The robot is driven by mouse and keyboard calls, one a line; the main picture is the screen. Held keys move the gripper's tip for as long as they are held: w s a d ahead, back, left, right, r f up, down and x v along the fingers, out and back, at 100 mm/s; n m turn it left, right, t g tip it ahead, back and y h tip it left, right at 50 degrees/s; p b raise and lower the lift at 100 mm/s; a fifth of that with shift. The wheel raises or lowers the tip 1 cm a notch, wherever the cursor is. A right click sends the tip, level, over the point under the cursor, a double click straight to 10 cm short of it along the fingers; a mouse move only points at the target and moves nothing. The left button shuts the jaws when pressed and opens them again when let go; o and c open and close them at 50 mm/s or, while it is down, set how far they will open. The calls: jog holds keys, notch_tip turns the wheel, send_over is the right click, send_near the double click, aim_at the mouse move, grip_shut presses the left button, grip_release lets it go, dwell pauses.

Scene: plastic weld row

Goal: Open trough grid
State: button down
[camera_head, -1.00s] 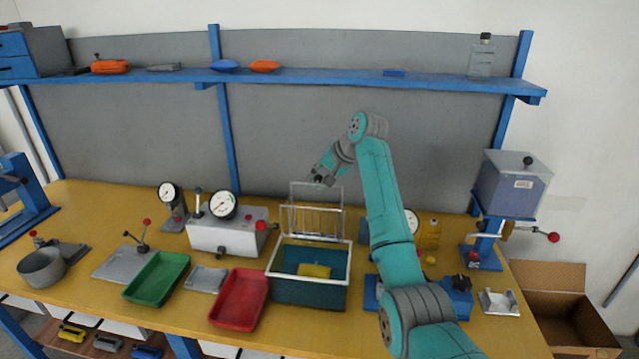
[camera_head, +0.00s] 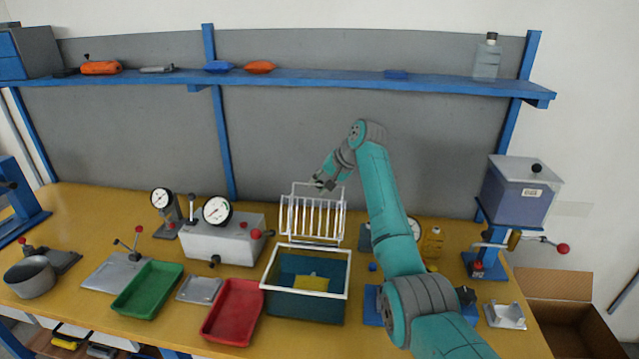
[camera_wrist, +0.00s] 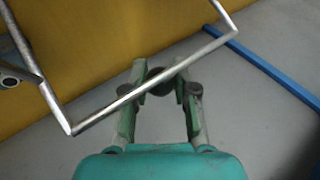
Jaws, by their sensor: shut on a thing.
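The trough (camera_head: 303,312) is a teal box with a white rim on the middle of the bench, and a yellow block (camera_head: 311,283) lies inside it. Its grid (camera_head: 312,220) is a white barred frame that stands raised, almost upright, at the trough's back edge, so the trough's top is uncovered. My gripper (camera_head: 325,183) is at the grid's upper edge. In the wrist view my gripper (camera_wrist: 160,78) is shut on the grid's metal bar (camera_wrist: 130,98), which crosses between the fingers.
A red tray (camera_head: 233,312) and a green tray (camera_head: 148,290) lie to the left. A gauge box (camera_head: 222,238) stands behind them. A blue shelf (camera_head: 300,79) runs above, and a hopper press (camera_head: 518,190) stands at the right.

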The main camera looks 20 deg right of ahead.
jog(key=shift+d+f, duration=0.15)
jog(key=shift+f, duration=0.15)
jog(key=c, duration=0.9)
grip_release()
jog(key=shift+r, duration=0.1)
jog(key=shift+r, duration=0.15)
jog(key=shift+s+d+r, duration=0.1)
jog(key=shift+s+r, duration=0.1)
jog(key=shift+r, duration=0.05)
jog(key=v, duration=1)
jog(key=shift+s+d+r, duration=0.1)
jog(key=shift+d+r, duration=0.05)
jog(key=shift+r, duration=0.1)
jog(key=shift+s+d+r, duration=0.15)
jog(key=shift+r, duration=0.05)
jog(key=shift+s, duration=0.1)
